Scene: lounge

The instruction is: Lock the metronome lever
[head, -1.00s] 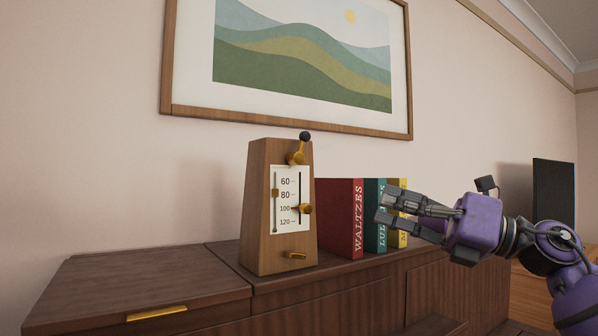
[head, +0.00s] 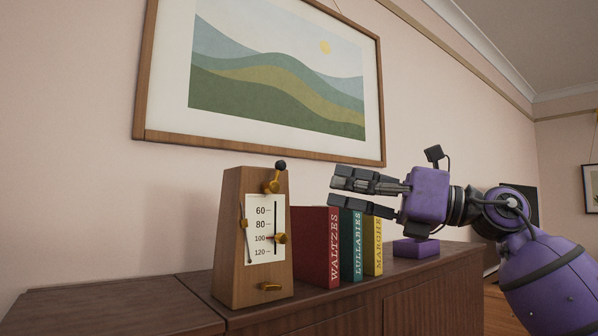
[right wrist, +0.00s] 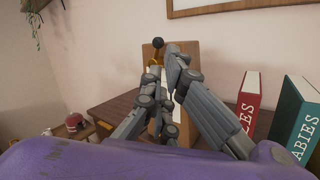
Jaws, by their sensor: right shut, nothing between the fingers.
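The wooden metronome (head: 229,268) stands upright on the cabinet. At its top is a brass lever (head: 272,182) with a black ball knob (head: 281,165), tilted up to the right. A brass slider (head: 280,239) sits near 100 on the white scale (head: 260,250), and a thin pendulum (head: 245,232) shows at the scale's left edge. My right gripper (head: 334,185) is shut and empty, right of the metronome, apart from it and above the books. In the right wrist view the fingers (right wrist: 174,66) cover much of the metronome (right wrist: 152,52); the knob (right wrist: 157,42) shows left of them.
Red (head: 318,255), teal (head: 350,262) and yellow (head: 373,258) books stand just right of the metronome, below my right gripper. A purple box (head: 415,249) lies farther right on the cabinet (head: 335,312). A framed picture (head: 265,150) hangs above. The cabinet top left of the metronome is clear.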

